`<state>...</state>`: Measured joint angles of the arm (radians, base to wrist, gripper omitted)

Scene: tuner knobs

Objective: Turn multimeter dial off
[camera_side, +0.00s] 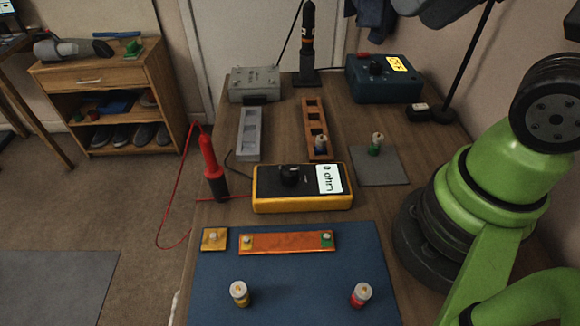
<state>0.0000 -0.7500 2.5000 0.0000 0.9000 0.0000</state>
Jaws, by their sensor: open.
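The yellow multimeter (303,203) lies in the middle of the table, with a dark face. Its black dial (290,175) stands up left of centre on that face; I cannot make out which mark it points to. A white display (329,179) at its right end seems to read "0 ohm", with the text turned sideways. A red probe (210,165) with a black lower end stands just left of the multimeter, and a red cable runs from it. My green arm is at the right, clear of the multimeter. My gripper is not visible.
Behind the multimeter are a grey slotted rail (248,133), a brown slotted rail (311,115), a blue box (384,83) and a black soldering-iron-like tool (308,40).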

